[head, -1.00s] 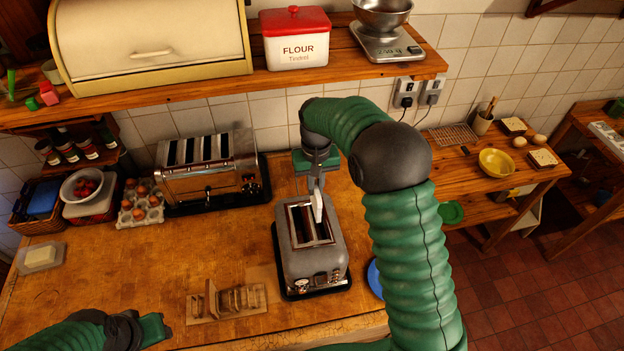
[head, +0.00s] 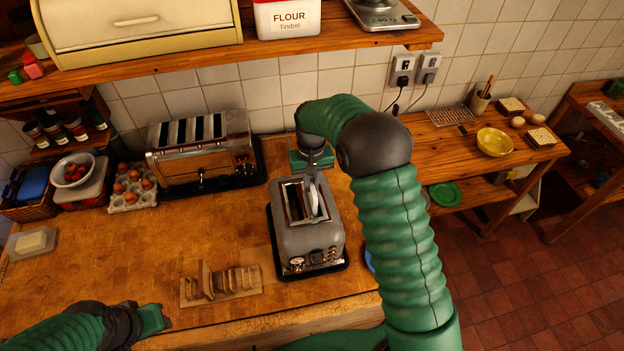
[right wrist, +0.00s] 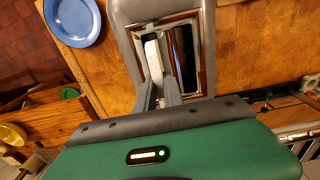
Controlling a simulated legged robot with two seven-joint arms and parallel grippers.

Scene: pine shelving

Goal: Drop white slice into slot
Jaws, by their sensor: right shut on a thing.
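The grey two-slot toaster (head: 309,242) stands on a black base at the middle of the counter. My right gripper (head: 312,182) is over the toaster's back end, pointing down, shut on the white slice (head: 313,200). The slice is on edge at the right-hand slot in the head view, and its lower part seems to be inside the slot. In the right wrist view the slice (right wrist: 153,59) lines up with the left slot, and the other slot (right wrist: 181,60) looks empty and dark. My left gripper (head: 152,318) is low at the left, empty; its jaw gap is unclear.
A larger chrome toaster (head: 203,155) stands behind left. A blue plate (right wrist: 73,20) lies beside the toaster.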

